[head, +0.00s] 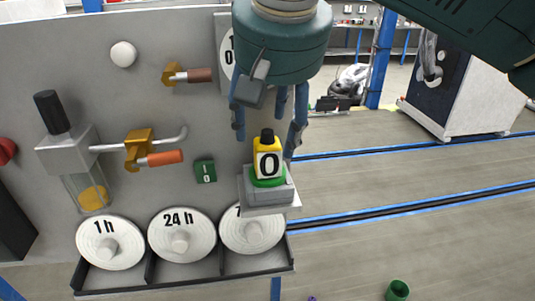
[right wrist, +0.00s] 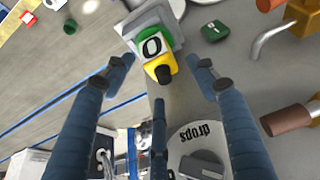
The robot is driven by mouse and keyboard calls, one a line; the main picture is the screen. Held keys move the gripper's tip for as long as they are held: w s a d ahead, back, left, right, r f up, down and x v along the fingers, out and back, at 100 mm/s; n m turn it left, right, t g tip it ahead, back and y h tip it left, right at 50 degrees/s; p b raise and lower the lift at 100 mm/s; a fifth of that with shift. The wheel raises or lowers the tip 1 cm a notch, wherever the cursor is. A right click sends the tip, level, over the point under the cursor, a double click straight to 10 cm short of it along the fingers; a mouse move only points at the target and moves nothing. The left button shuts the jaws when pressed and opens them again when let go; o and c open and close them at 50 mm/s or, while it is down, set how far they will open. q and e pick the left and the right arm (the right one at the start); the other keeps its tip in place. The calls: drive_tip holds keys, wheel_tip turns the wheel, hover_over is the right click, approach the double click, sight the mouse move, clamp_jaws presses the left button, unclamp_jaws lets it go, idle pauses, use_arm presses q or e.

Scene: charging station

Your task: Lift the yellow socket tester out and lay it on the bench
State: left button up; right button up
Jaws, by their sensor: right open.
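The yellow socket tester (head: 268,155) has a black top, a white face marked 0 and a green base. It stands upright in a grey socket block (head: 267,193) on a small ledge of the grey panel. In the right wrist view the tester (right wrist: 166,66) lies between the fingertips. My right gripper (head: 266,138) is open, pointing down, with its fingers spread above and around the tester's top. I see no clear grip on it; whether a finger touches it I cannot tell. My left gripper is out of view. No surface is clearly identifiable as the bench.
White round dials (head: 181,234) sit in a dark-edged tray below the panel. A green block (head: 205,171), a copper-tipped valve (head: 165,158) and a black-knobbed fixture (head: 52,112) are left of the tester. A green cup (head: 397,291) is at lower right. Right of the ledge is open.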

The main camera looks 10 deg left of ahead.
sight(267, 159)
drive_tip(key=shift+x, duration=1.45)
clamp_jaws()
drive_tip(key=shift+r, duration=0.1)
